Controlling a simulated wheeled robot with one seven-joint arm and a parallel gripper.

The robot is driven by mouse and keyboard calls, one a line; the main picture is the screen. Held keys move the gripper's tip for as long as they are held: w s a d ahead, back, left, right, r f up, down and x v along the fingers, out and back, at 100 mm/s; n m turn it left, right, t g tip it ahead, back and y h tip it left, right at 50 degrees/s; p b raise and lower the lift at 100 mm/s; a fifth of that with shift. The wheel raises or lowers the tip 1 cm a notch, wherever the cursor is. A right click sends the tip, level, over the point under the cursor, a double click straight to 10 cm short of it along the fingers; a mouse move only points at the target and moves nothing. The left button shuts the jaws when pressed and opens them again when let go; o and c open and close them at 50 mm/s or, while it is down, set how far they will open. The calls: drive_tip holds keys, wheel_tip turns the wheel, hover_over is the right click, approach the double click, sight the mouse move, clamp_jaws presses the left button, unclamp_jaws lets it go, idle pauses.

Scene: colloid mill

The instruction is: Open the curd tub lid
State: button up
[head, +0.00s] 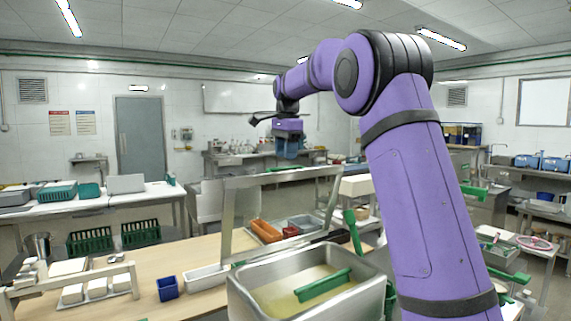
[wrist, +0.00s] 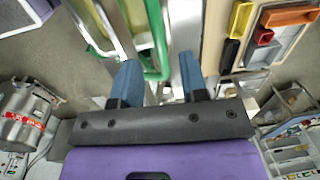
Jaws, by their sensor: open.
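A steel tub (head: 240,290) stands at the front of the wooden table in the head view. Pale yellow shows inside its rim, with a green bar (head: 323,286) across it. I cannot tell whether a clear lid covers it; no separate lid stands out. My gripper (head: 287,152) is raised above and behind the tub, pointing down, well apart from it. In the wrist view my gripper (wrist: 159,82) has its two blue fingers spread with nothing held. A green tube and steel rails show below and between them.
A steel frame (head: 280,176) stands upright behind the tub. A green upright handle (head: 352,230) is at the tub's right. Air around my gripper looks clear.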

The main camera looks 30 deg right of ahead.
drive_tip(key=shift+w+f, duration=0.15)
drive_tip(key=shift+f, duration=1.65)
drive_tip(key=shift+c, duration=0.5)
clamp_jaws()
